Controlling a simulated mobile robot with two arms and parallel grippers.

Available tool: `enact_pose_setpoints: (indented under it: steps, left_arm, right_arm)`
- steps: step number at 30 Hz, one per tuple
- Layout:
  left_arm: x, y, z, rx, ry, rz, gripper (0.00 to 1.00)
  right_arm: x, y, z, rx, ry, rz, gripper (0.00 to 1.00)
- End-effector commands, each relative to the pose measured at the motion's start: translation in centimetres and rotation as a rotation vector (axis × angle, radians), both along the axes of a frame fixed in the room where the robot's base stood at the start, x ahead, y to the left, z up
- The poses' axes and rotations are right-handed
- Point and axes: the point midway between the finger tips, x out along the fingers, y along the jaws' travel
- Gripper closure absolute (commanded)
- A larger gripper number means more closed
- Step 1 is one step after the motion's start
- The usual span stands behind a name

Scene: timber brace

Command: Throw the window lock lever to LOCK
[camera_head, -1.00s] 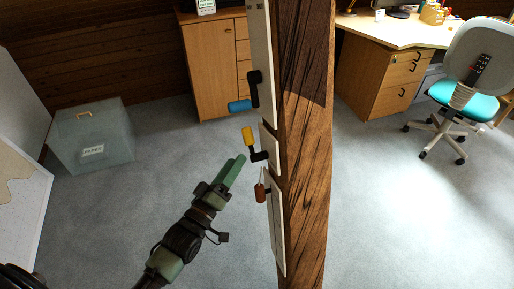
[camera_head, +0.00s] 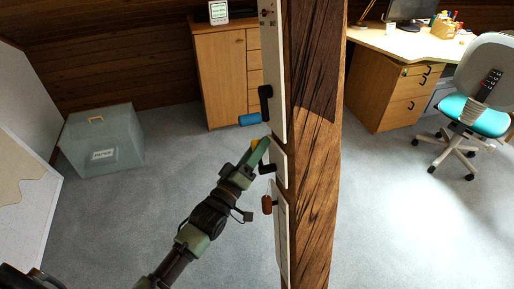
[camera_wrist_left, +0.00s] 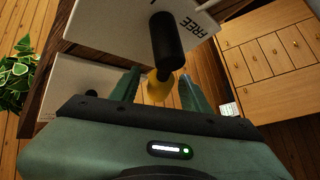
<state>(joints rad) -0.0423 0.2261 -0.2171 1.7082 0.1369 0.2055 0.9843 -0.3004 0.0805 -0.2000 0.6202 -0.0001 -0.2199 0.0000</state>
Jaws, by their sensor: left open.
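A lever with a yellow grip (camera_head: 254,144) is on the side of the timber post, mostly hidden behind my left gripper (camera_head: 262,152). Its black pivot (camera_head: 267,169) shows just below the fingers. In the left wrist view the yellow end (camera_wrist_left: 158,89) lies between the two spread fingers of my left gripper (camera_wrist_left: 160,92), with a black cylindrical part (camera_wrist_left: 167,40) in front. Contact cannot be told. A white plate (camera_wrist_left: 130,22) behind reads "FREE". No LOCK wording is readable, so I cannot tell which lever is the window lock. My right gripper is out of view.
A blue-grip lever (camera_head: 249,119) sits above and a red-brown-grip lever (camera_head: 267,205) below, both close to my left gripper. The timber post (camera_head: 315,150) stands upright. A cabinet (camera_head: 222,75), grey box (camera_head: 102,140), desk (camera_head: 405,45) and chair (camera_head: 475,107) stand farther off.

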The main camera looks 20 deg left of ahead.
Motion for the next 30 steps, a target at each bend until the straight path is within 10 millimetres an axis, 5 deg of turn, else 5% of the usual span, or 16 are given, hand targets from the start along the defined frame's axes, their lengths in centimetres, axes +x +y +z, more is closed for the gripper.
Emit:
enact_pose_setpoints:
  steps: [2,6,7,30]
  left_arm:
    - [-0.01,-0.01,0.0,0.0,0.0,0.0,0.59]
    - [-0.02,-0.01,0.0,0.0,0.0,0.0,0.98]
    - [-0.02,0.0,0.0,0.0,0.0,0.0,1.0]
    - [-0.04,0.01,-0.04,0.0,0.001,0.001,1.0]
  right_arm:
    - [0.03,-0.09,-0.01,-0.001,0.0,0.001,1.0]
    - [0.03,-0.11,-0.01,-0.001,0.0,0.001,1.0]
    - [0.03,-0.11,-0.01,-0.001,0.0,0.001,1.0]
    - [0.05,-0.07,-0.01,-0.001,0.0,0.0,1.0]
